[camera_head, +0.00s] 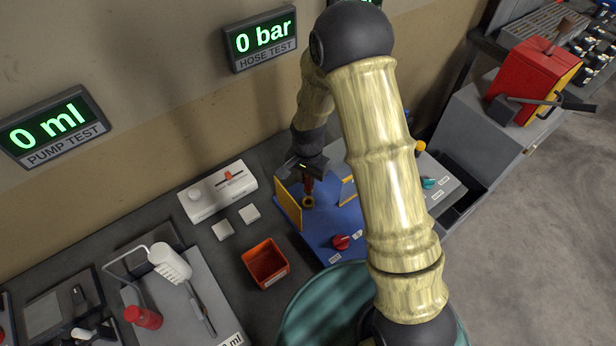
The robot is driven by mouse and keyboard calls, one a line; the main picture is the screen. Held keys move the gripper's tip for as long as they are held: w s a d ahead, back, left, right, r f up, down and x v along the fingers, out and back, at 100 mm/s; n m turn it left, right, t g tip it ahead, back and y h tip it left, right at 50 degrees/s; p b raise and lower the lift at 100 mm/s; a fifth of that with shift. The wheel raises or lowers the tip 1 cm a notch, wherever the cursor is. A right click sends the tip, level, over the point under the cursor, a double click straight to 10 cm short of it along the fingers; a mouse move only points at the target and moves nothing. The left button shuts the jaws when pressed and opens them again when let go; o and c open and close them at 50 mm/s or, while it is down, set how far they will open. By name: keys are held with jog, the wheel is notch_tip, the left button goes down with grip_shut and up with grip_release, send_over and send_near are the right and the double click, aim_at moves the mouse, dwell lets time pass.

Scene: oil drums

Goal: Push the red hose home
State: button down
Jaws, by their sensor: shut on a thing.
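My gripper (308,174) points down over the blue fixture (326,216) on the bench and is shut on the red hose (308,187). The hose stands roughly upright under the jaws, and its upper part is hidden by them. A brass-coloured ring (308,202) shows right at the hose's lower end. I cannot tell how deep the hose sits in it. Yellow plates (289,204) stand on both sides of the ring. A red knob (341,242) is on the front of the fixture. The hose test display (261,38) reads 0 bar.
An orange bin (265,263) and a white box with a red slider (217,192) stand left of the fixture. The pump test tray (176,300) is further left. A teal drum (320,300) is in front. My arm covers the fixture's right part.

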aim_at(308, 191)
jog(key=shift+f, duration=0.35)
jog(key=shift+f+b, duration=0.65)
jog(key=shift+f, duration=0.05)
jog(key=shift+f+b, duration=0.45)
jog(key=shift+f, duration=0.2)
jog(key=shift+f+b, duration=0.6)
jog(key=shift+f, duration=0.2)
jog(key=shift+f, duration=0.2)
jog(key=shift+w+f, duration=0.1)
jog(key=shift+f+b, duration=0.1)
jog(key=shift+b, duration=0.25)
jog(key=shift+f, duration=0.25)
